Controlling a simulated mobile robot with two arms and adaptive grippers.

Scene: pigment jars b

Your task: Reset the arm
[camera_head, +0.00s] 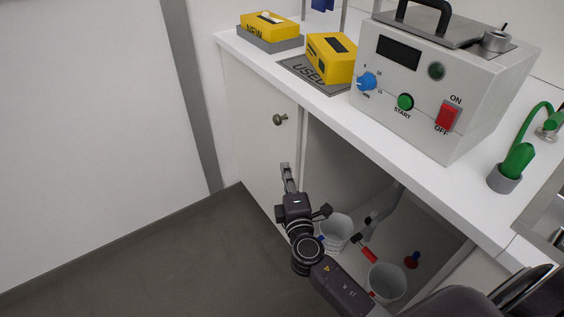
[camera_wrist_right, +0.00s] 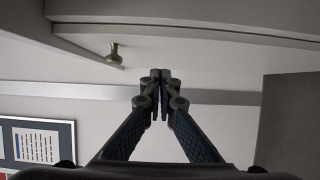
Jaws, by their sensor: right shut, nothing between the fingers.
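My right arm (camera_head: 338,285) comes in from the bottom right of the head view and reaches in front of the open cupboard under the counter. My right gripper (camera_head: 286,172) is at its end, in front of the cabinet front and below the round knob (camera_head: 280,119). In the right wrist view the fingertips (camera_wrist_right: 160,76) are together with nothing between them. The knob also shows there (camera_wrist_right: 115,52), up and left of the fingertips and apart from them. My left gripper is not in view.
The cupboard holds two white buckets (camera_head: 336,228) (camera_head: 386,284) and some small red and blue items. On the counter (camera_head: 330,106) stand a white machine (camera_head: 425,75), two yellow boxes (camera_head: 270,26) (camera_head: 331,58) and a green-handled tool (camera_head: 517,160). Floor (camera_head: 150,270) at the left is clear.

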